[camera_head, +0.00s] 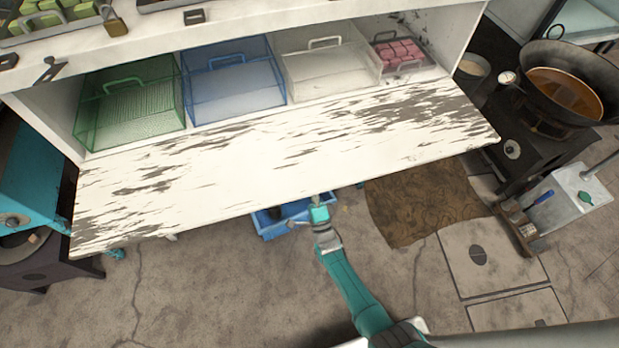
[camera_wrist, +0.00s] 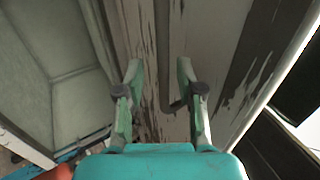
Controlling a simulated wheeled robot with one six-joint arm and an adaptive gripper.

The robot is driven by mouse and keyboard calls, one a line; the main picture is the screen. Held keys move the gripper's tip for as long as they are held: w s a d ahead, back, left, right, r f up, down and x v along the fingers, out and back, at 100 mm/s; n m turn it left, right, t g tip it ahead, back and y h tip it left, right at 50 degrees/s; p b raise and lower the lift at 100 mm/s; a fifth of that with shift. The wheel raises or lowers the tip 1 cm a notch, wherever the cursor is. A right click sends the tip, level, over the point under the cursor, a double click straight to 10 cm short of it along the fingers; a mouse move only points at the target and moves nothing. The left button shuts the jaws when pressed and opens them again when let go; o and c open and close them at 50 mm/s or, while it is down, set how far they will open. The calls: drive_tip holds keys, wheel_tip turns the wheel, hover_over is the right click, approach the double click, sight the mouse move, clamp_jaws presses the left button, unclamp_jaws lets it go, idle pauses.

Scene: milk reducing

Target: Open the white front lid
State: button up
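The white front lid (camera_head: 290,150) with worn, peeling paint is swung down and out from the cabinet front, leaving the compartment behind it exposed. My gripper (camera_head: 318,203) is at the lid's lower front edge, near its middle, and its fingertips are partly hidden by the lid in the head view. In the wrist view my gripper (camera_wrist: 158,70) has its two fingers apart. A grey bar-like handle (camera_wrist: 164,55) on the peeling white panel shows between the fingers. I cannot tell whether a finger touches it.
Green (camera_head: 130,105), blue (camera_head: 233,80) and clear (camera_head: 327,70) bins and a bin of pink blocks (camera_head: 402,54) sit inside. A blue crate (camera_head: 285,222) lies on the floor beneath the lid. A wok (camera_head: 565,82) on a stove stands at right. Floor at the left front is clear.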

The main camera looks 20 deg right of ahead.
drive_tip(key=v, duration=1.1)
drive_tip(key=shift+s, duration=0.1)
drive_tip(key=s+d+r+n+g, duration=0.1)
drive_tip(key=s+r+n+g, duration=0.3)
drive_tip(key=s, duration=0.7)
drive_tip(key=s+d+n+g, duration=0.15)
drive_tip(key=s+n, duration=0.35)
drive_tip(key=s, duration=0.5)
drive_tip(key=s+r+n+g, duration=0.2)
drive_tip(key=s+r+n, duration=0.2)
drive_tip(key=s+r, duration=0.3)
drive_tip(key=s+r+n+g, duration=0.2)
drive_tip(key=s+r+n, duration=0.3)
drive_tip(key=r, duration=0.9)
drive_tip(key=shift+s+d+r, duration=0.2)
drive_tip(key=shift+s+d, duration=0.2)
drive_tip(key=shift+s, duration=0.65)
drive_tip(key=shift+g, duration=0.25)
idle(1.3)
